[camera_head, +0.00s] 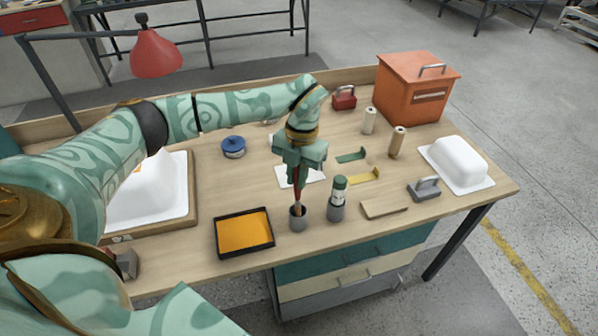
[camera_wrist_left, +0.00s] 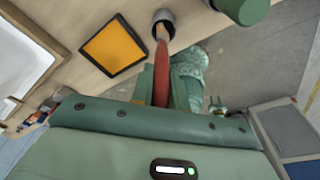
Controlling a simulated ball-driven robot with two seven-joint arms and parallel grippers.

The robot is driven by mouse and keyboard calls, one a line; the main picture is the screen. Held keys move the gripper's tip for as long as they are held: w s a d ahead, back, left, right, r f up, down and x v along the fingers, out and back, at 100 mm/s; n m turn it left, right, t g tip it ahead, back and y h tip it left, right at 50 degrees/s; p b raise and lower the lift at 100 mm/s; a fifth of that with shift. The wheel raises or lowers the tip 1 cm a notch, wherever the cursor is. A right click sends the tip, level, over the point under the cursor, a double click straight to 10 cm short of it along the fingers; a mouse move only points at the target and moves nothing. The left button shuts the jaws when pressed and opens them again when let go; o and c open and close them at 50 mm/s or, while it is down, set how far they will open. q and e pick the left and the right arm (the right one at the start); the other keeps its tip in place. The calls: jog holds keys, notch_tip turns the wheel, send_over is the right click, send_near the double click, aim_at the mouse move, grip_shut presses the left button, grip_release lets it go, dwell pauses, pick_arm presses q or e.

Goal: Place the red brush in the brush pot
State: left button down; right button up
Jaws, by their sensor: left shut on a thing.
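My left gripper (camera_head: 298,168) is shut on the red brush (camera_head: 298,188) and holds it nearly upright over the front of the workbench. The brush also shows in the left wrist view (camera_wrist_left: 161,78). The brush pot (camera_head: 298,221) is a small grey cylinder near the bench's front edge, right of the orange tray. It also shows in the left wrist view (camera_wrist_left: 164,19). The brush's lower end is at the pot's mouth and seems to be inside it; how deep I cannot tell. My right gripper is not in view.
A green-capped bottle (camera_head: 338,200) stands close right of the pot. An orange paint tray (camera_head: 244,234) is at its left. A red lamp (camera_head: 156,54) hangs at the left.

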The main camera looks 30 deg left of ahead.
aim_at(296, 200)
pick_arm(q)
jog(key=shift+f+b, duration=1.6)
jog(key=shift+f, duration=0.65)
jog(key=c, duration=1.3)
grip_release()
jog(key=shift+w, duration=0.8)
jog(key=shift+s, duration=0.1)
